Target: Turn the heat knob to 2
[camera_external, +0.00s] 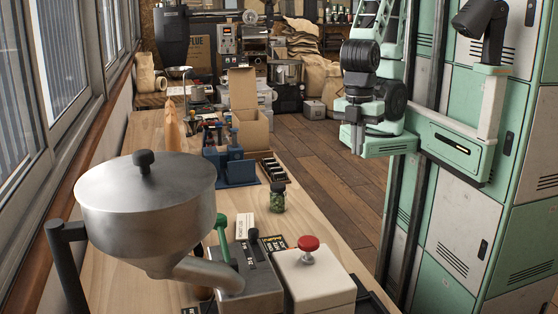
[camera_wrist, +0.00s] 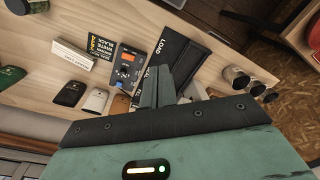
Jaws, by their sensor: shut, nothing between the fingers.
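In the wrist view a small grey control panel (camera_wrist: 127,72) lies on the wooden table, with an orange-lit patch and a small dark round part that may be the heat knob (camera_wrist: 127,58). Its markings are too small to read, so I cannot tell its setting. My gripper (camera_wrist: 158,82) is shut and empty, with its fingertips to the right of the panel in that picture. In the external view my gripper (camera_external: 357,140) hangs pointing down, right of the table and clear of it. I cannot pick out the heat knob there.
In the external view a metal hopper (camera_external: 145,215), a grey box with a green lever (camera_external: 223,242) and a white box with a red knob (camera_external: 308,244) fill the table's near end. A jar (camera_external: 278,198) stands behind. A dark tray (camera_wrist: 188,62) lies beside the panel.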

